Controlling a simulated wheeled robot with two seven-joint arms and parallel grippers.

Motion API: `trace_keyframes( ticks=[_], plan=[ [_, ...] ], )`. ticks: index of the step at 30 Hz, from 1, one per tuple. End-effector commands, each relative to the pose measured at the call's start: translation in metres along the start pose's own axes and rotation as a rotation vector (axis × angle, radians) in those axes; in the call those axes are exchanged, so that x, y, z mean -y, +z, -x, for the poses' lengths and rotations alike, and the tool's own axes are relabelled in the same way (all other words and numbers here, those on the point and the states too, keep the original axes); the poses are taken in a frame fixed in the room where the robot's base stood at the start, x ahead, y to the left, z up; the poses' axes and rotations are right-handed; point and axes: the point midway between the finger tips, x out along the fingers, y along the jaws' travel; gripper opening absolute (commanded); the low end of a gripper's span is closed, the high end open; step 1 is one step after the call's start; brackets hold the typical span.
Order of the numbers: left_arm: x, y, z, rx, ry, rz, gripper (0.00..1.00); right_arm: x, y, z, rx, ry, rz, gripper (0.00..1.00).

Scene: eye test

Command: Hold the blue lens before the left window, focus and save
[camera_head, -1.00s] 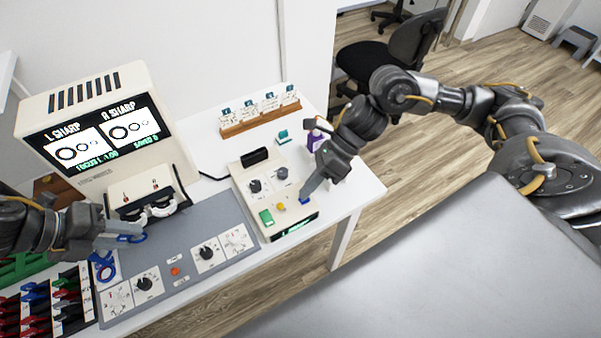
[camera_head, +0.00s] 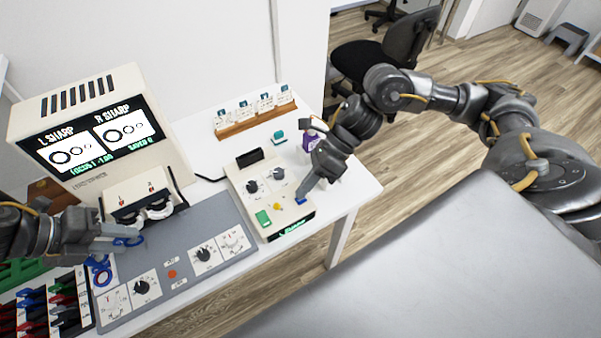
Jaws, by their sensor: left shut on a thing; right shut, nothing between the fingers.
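My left gripper (camera_head: 122,237) is shut on a blue lens (camera_head: 132,241), mostly hidden by the fingers, just in front of and below the viewer's windows. The left window (camera_head: 136,218) and right window (camera_head: 161,211) sit under the white monitor unit (camera_head: 90,110). Its screen (camera_head: 95,143) reads L SHARP, R SHARP, FOCUS L -1.00 and what looks like SAVED 0. My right gripper (camera_head: 302,196) is shut and empty, its tip at the blue button (camera_head: 300,201) on the control box (camera_head: 262,222). I cannot tell whether it presses the button.
The box also has a green button (camera_head: 263,217), a yellow button (camera_head: 277,206) and two black knobs. A grey panel (camera_head: 205,222) with dials lies in front of the viewer. Another blue ring-shaped piece (camera_head: 98,272) and a lens rack (camera_head: 50,310) are at lower left. A card rack (camera_head: 255,120) stands behind.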

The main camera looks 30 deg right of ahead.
Motion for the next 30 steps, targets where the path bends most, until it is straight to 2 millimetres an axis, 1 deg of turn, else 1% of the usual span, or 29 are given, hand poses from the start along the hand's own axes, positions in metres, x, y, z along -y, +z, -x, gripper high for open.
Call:
trace_keyframes(
  ticks=[11, 21, 30],
  plan=[
    [0.0, 0.0, 0.0, 0.0, 0.0, 0.0, 0.12, 0.0, 0.0, 0.0, 0.0, 0.0, 0.0, 0.0],
    [0.0, 0.0, 0.0, 0.0, 0.0, 0.0, 0.12, 0.0041, -0.0043, -0.0057, 0.0, 0.0, -0.001, 0.0],
    [0.0, 0.0, 0.0, 0.0, 0.0, 0.0, 0.12, 0.0043, -0.0043, -0.006, 0.0, 0.0, 0.0, 0.0]
  ],
)
